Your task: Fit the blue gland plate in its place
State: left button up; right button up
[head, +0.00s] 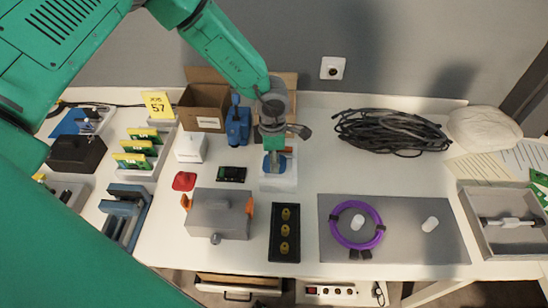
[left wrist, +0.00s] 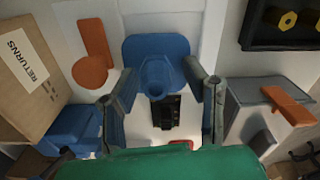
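The blue gland plate (left wrist: 155,50) is a flat rounded plate with a round collar facing my left wrist camera. An orange part (left wrist: 91,48) is on the white panel beside the blue plate. Whether the plate touches the panel is hidden. My right gripper is not in view.
A blue object (head: 237,126) and an open carton (head: 204,107) stand close left of the gripper. A grey box with orange clips (head: 218,214) and a black tray (head: 284,234) are in front. A purple ring (head: 335,230) lies on a grey mat (head: 420,255); black cable (head: 390,130) is behind.

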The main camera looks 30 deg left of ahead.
pick_arm(q)
jog(key=shift+a, duration=0.1)
jog(key=shift+r, duration=0.25)
notch_tip(320, 180, up, 11)
jog(key=shift+r, duration=0.2)
jog(key=shift+a, duration=0.1)
dwell(0.4)
